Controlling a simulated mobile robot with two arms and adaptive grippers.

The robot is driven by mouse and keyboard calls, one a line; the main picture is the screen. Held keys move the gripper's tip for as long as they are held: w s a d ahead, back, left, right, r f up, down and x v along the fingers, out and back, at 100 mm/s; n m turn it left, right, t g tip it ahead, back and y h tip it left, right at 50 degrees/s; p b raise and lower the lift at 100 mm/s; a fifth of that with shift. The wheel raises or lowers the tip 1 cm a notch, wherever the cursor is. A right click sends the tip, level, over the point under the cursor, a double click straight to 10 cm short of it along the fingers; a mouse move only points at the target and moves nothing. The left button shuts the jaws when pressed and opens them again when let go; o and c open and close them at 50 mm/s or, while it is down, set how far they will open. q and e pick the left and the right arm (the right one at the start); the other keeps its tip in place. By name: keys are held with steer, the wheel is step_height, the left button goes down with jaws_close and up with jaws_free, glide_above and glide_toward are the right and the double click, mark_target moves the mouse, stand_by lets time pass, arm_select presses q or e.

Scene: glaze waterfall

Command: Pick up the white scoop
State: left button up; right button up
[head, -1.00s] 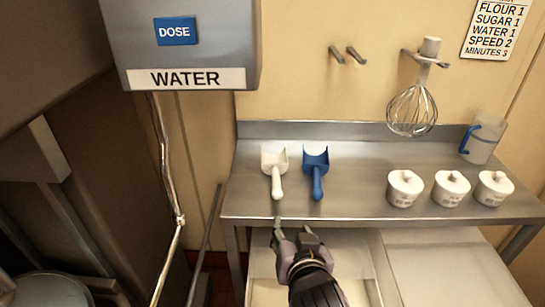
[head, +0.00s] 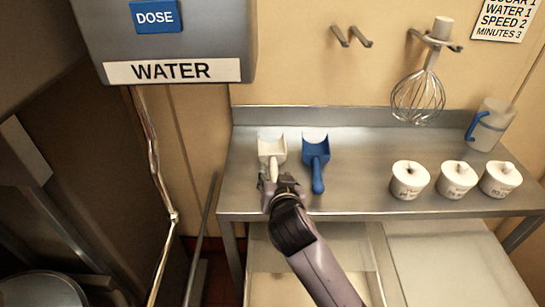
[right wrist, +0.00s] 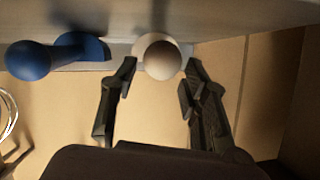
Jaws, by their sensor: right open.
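The white scoop (head: 272,149) lies on the steel table, its bowl toward the wall and its handle toward me. My right gripper (head: 269,181) is at the handle and hides most of it in the head view. In the right wrist view, the round end of the white scoop's handle (right wrist: 162,58) shows between the two fingers of the open right gripper (right wrist: 157,82). A gap shows on each side of it there. My left gripper is not in view.
A blue scoop (head: 316,158) lies close to the right of the white one. A whisk (head: 418,95) hangs on the wall. The steel table (head: 355,165) is bare in the middle.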

mark_target(276, 174)
steer(key=shift+p+x, duration=0.45)
steer(key=shift+x, duration=2.35)
steer(key=shift+d+f, duration=0.1)
steer(key=shift+d, duration=0.05)
steer(key=shift+c, duration=0.2)
jaws_close()
